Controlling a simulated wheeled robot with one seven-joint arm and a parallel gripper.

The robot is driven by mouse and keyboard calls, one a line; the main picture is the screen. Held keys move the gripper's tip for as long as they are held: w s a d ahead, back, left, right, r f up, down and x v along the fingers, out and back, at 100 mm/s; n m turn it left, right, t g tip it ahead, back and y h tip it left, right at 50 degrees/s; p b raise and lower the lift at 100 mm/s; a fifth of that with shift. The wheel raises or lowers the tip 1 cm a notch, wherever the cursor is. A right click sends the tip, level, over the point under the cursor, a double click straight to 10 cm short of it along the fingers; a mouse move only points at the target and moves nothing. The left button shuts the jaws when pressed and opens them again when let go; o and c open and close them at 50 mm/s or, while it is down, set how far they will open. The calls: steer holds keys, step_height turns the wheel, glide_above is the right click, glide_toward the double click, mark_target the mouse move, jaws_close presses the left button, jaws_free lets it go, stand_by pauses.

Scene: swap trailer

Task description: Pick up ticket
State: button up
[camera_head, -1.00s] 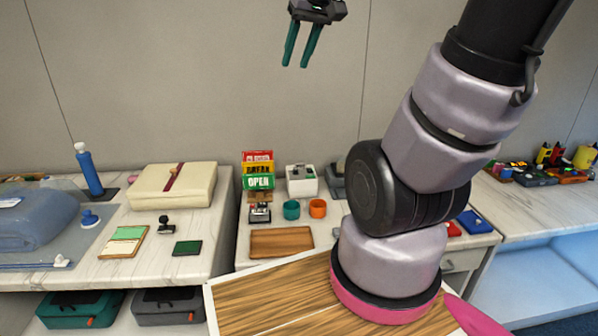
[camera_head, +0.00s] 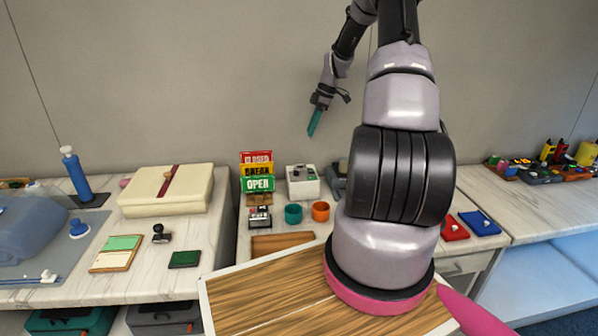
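My gripper (camera_head: 314,123) hangs in the air above the middle counter, its teal fingers pointing down. The fingers overlap from this side, so the gap between them does not show. I cannot pick out a ticket for certain. Small flat candidates are a green-and-cream pad on a wooden board (camera_head: 116,254) and a dark green pad (camera_head: 184,259), both on the left counter. My gripper is well apart from both. A small black-and-white device (camera_head: 260,216) stands on the middle counter below a red, yellow and green OPEN sign (camera_head: 257,172).
A teal cup (camera_head: 293,214) and an orange cup (camera_head: 320,211) stand beside the device. A white box (camera_head: 302,182) is behind them. A wooden tray (camera_head: 281,243) lies in front. A cream case (camera_head: 167,190), black stamp (camera_head: 161,233) and blue bottle (camera_head: 81,175) stand at left.

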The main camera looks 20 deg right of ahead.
steer(key=shift+n+y, duration=0.3)
steer(key=shift+n, duration=0.3)
steer(key=f, duration=0.3)
steer(key=w+f, duration=0.1)
steer(key=f, duration=0.5)
steer(key=shift+w, duration=0.35)
steer(key=shift+w+x, duration=0.15)
steer(key=shift+x, duration=1.25)
steer(key=shift+w+x, duration=0.1)
steer(key=shift+x, duration=1.35)
jaws_close()
